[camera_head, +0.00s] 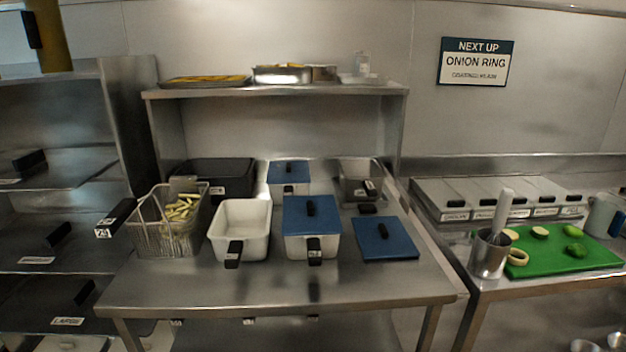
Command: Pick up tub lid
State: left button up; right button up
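Three blue lids with black knob handles show on or above the steel table. One lid (298,209) covers the front white tub (300,246). Another lid (390,246) lies flat on the table to the right of that tub. A smaller-looking lid (277,171) covers a white tub (289,188) at the back. An open white tub (256,244) with a black handle stands left of the front lidded tub and looks empty. Which lid the task means cannot be told. Neither of my grippers is in view.
A wire basket (150,240) with fries stands on the table (200,291) at left. A black container (240,172) and a steel pan (352,188) are behind. A shelf (220,93) overhangs the back. The table's front strip is clear. A green board (570,262) lies right.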

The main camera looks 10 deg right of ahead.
aim_at(381, 237)
jog(key=j+z, duration=0.35)
jog(key=j, duration=0.2)
jog(key=j+z, duration=0.4)
jog(key=j, duration=0.2)
